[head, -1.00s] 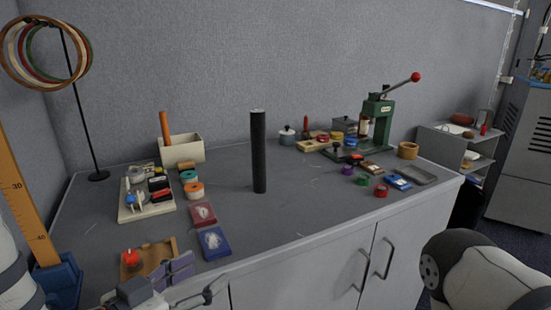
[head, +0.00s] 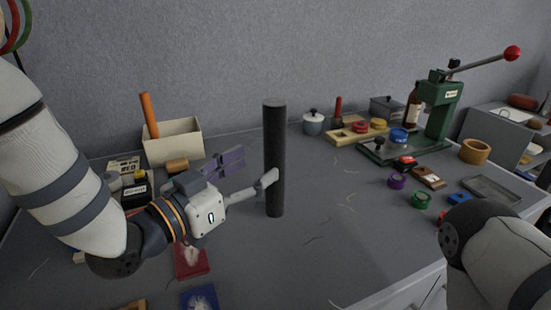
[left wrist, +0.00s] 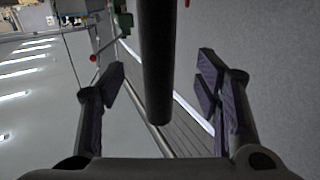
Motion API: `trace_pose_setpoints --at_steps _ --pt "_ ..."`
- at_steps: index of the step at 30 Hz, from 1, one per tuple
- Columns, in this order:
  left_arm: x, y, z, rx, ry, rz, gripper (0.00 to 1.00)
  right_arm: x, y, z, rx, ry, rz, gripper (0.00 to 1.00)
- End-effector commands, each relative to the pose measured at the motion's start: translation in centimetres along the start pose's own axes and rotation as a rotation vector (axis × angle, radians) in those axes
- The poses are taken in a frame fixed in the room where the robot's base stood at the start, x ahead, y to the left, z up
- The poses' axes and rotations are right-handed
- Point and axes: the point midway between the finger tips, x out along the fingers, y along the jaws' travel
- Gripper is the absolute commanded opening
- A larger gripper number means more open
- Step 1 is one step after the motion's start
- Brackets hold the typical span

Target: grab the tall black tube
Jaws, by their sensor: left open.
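The tall black tube (head: 274,150) stands upright on the grey table. My left gripper (head: 254,168) is open beside it, about midway up; one finger crosses in front of the tube and the other, with purple pads, is to its left. In the left wrist view the tube (left wrist: 157,65) runs between the two spread fingers of the left gripper (left wrist: 160,82), with a gap on each side. My right gripper is out of view; only part of my right arm shows at the lower right.
A cream box (head: 173,142) with an orange stick stands behind my left gripper. A red card box (head: 191,260) and a blue one (head: 200,298) lie in front.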

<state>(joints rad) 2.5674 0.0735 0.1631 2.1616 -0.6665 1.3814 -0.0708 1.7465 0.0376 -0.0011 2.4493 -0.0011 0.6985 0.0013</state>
Motion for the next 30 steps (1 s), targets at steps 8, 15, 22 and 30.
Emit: trace_pose_setpoints --at_steps 8,15,22,30 --pt "4.3 0.6 1.1 -0.002 -0.003 0.002 0.58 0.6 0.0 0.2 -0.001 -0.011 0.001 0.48" --pt "6.7 0.5 0.9 -0.001 -0.001 -0.001 0.58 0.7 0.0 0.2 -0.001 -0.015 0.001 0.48" --pt "6.6 0.5 0.8 -0.001 0.0 -0.002 0.37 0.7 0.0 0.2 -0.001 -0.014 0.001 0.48" --pt "6.6 0.5 0.8 0.0 0.001 -0.002 0.01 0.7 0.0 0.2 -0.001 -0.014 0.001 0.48"
